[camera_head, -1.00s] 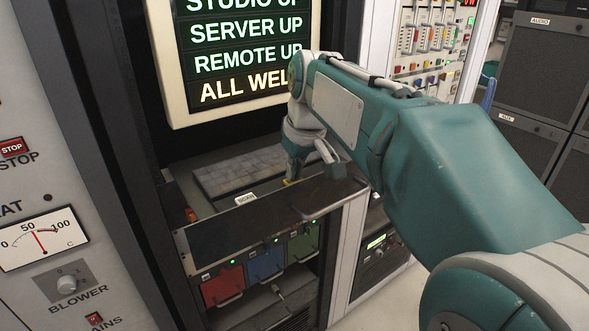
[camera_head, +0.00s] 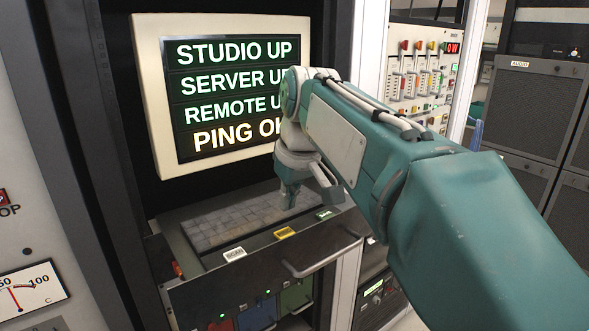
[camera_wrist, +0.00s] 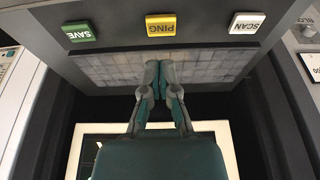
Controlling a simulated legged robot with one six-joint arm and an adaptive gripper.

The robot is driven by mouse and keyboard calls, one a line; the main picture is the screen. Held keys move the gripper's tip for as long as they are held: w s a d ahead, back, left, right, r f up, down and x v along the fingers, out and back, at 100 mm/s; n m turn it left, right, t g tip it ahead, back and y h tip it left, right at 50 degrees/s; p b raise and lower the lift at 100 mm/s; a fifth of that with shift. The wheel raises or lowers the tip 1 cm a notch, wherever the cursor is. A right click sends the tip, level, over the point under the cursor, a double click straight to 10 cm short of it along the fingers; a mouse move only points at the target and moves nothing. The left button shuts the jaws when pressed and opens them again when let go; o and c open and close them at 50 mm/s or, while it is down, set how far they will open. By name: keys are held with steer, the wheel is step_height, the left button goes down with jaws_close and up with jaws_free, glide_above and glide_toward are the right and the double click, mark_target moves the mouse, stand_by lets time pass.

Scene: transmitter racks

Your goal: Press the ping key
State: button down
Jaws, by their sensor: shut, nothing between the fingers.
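The yellow ping key (camera_head: 285,233) sits on the front strip of the keyboard drawer, between the white SCAN key (camera_head: 235,254) and the green SAVE key (camera_head: 326,213). In the wrist view the ping key (camera_wrist: 161,25) appears upside down with its label readable. My gripper (camera_head: 290,203) is shut and empty. Its fingertips (camera_wrist: 160,68) are over the keyboard, on the screen side of the ping key and apart from it in the picture. The monitor (camera_head: 240,95) reads STUDIO UP, SERVER UP, REMOTE UP partly covered, and PING OK in yellow.
The keyboard (camera_head: 240,218) lies on the pulled-out drawer, whose handle (camera_head: 325,258) sticks out in front. Red, blue and green modules sit below. A white panel with coloured sliders (camera_head: 420,85) stands to the right. The monitor stands close behind my gripper.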

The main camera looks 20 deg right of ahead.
steer(key=v, duration=0.7)
steer(key=shift+a, duration=0.15)
